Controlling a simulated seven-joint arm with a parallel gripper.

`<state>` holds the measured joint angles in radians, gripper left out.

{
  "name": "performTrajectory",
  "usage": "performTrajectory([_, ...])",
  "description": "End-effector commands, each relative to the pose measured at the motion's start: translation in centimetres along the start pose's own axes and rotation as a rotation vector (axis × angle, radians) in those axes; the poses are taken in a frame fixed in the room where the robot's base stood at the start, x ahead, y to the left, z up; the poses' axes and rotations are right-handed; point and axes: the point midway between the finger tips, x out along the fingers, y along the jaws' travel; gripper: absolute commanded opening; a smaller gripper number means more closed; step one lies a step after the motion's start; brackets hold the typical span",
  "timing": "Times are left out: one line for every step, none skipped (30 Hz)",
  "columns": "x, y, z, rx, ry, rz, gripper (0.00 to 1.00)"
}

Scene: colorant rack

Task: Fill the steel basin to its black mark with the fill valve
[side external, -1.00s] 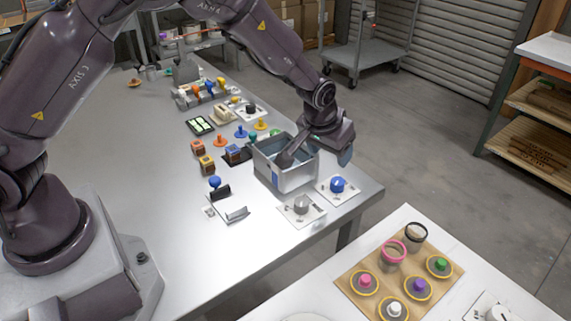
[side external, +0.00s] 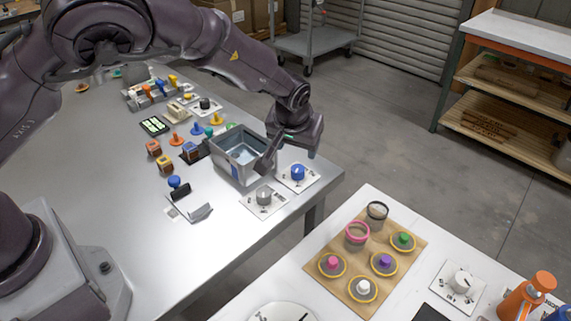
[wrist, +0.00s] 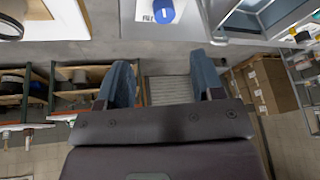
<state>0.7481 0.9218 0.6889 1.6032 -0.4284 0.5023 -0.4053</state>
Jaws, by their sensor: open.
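The steel basin (side external: 220,164) stands near the right end of the metal table. Its inside looks pale and bluish; I cannot tell a water level or make out the black mark. A blue knob (side external: 298,172) on a white plate is right of the basin, and a grey knob (side external: 264,197) on another plate is in front. My gripper (side external: 287,161) is open and empty, above and beside the blue knob, one finger overlapping the basin's right edge in the side view.
A two-part stand (side external: 190,208) with a blue ball-topped lever (side external: 174,182) is left of the grey knob. Several small blocks and coloured pegs lie behind the basin. A white side table (side external: 290,277) in front holds a brown board with coloured knobs.

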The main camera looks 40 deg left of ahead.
Motion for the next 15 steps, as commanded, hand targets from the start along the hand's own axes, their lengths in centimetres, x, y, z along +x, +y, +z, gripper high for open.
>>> performTrajectory([-0.2,0.0,-0.5,-0.078,0.003,-0.019,0.61])
performTrajectory([-0.4,-0.1,-0.7,-0.126,-0.002,-0.026,0.61])
performTrajectory([-0.5,-0.4,-0.9,-0.179,-0.012,-0.027,0.61])
performTrajectory([-0.5,-0.4,-0.7,-0.204,-0.021,-0.028,0.61])
performTrajectory([-0.3,-0.3,-0.6,-0.219,-0.028,-0.028,0.61])
performTrajectory([-0.1,-0.4,-0.5,-0.231,-0.03,-0.029,0.61])
performTrajectory([0.1,-0.4,-0.5,-0.234,-0.03,-0.03,0.61])
performTrajectory([0.5,-0.4,-0.5,-0.234,-0.031,-0.03,0.61])
performTrajectory([1.0,-0.5,-0.5,-0.233,-0.031,-0.032,0.61])
performTrajectory([1.5,-0.5,-0.5,-0.232,-0.031,-0.032,0.61])
performTrajectory([2.0,-0.5,-0.4,-0.232,-0.031,-0.032,0.61])
performTrajectory([2.8,-0.5,-0.4,-0.231,-0.031,-0.032,0.61])
performTrajectory([3.4,-0.6,-0.4,-0.23,-0.031,-0.032,0.61])
performTrajectory([4.1,-0.6,-0.4,-0.231,-0.031,-0.033,0.61])
performTrajectory([5.0,-0.6,-0.3,-0.231,-0.032,-0.033,0.61])
